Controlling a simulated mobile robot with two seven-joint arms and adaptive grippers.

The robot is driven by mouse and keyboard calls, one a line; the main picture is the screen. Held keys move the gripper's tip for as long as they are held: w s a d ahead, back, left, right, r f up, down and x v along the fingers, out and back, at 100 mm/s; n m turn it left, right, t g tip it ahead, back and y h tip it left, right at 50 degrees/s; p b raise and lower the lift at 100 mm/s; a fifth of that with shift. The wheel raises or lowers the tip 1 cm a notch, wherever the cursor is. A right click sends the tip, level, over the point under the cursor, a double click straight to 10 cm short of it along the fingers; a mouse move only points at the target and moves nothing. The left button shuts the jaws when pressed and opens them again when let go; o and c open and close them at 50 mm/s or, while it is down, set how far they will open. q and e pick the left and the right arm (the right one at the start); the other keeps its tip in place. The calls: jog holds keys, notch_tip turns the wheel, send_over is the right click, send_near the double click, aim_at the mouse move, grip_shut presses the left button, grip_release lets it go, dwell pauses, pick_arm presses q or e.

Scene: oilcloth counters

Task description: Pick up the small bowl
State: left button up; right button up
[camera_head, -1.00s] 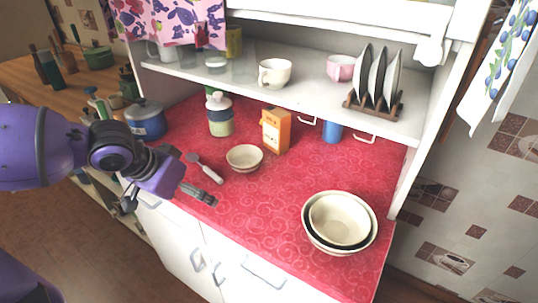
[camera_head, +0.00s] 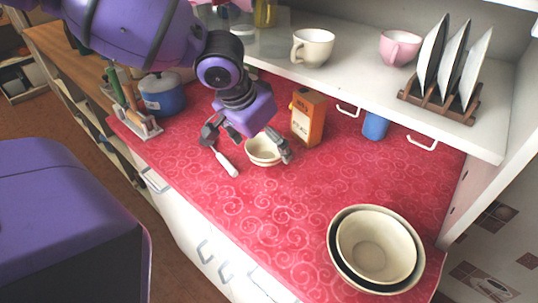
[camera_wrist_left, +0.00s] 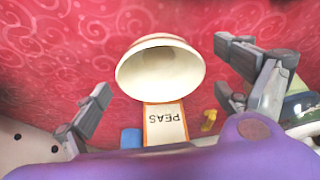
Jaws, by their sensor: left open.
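The small bowl (camera_head: 262,152) is cream coloured and stands on the red counter, in front of the orange box. Part of it is hidden behind my left gripper. In the left wrist view the small bowl (camera_wrist_left: 160,72) shows between the two spread fingers. My left gripper (camera_head: 247,146) is open and empty, just over the small bowl, with one finger on either side; I cannot tell whether it touches. My right gripper is not in view.
The orange peas box (camera_head: 308,117) stands just behind the bowl. Larger nested bowls (camera_head: 378,244) stand at the front right. A blue pot (camera_head: 163,95) is at the back left. A shelf (camera_head: 350,86) overhangs the counter's back.

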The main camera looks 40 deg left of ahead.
pick_arm(q)
jog(key=shift+x, duration=0.8)
jog(key=shift+w+f, duration=0.1)
jog(key=c, duration=1.3)
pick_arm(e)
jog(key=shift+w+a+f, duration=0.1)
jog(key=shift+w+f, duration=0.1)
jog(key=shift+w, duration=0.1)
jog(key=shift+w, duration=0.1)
